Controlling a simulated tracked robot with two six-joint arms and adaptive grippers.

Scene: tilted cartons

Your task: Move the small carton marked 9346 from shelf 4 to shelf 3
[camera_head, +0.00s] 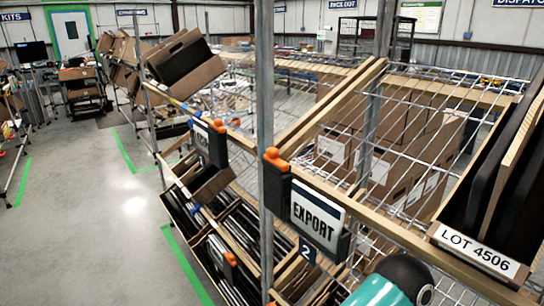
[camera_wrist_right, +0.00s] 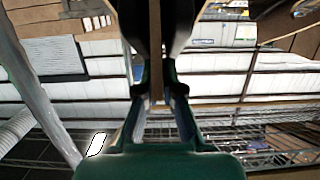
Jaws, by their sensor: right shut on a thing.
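No marking 9346 is readable in either view, so I cannot tell which carton is the named one. In the right wrist view my right gripper (camera_wrist_right: 157,85) is shut on a narrow brown strip (camera_wrist_right: 156,45) that looks like cardboard. Dark panels flank the strip, and the rest of the held thing is hidden. In the head view a teal and black part of my arm shows at the bottom, below the rack's front rail; the gripper's fingers are not seen there. My left gripper is in neither view.
A dark open bin labelled LOT 4506 (camera_head: 478,252) sits tilted at the right. An EXPORT sign (camera_head: 318,215) hangs on the rack beside a metal post (camera_head: 264,120), above a tag reading 2 (camera_head: 307,250). Brown cartons (camera_head: 400,150) show behind wire mesh. Open floor (camera_head: 90,230) lies left.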

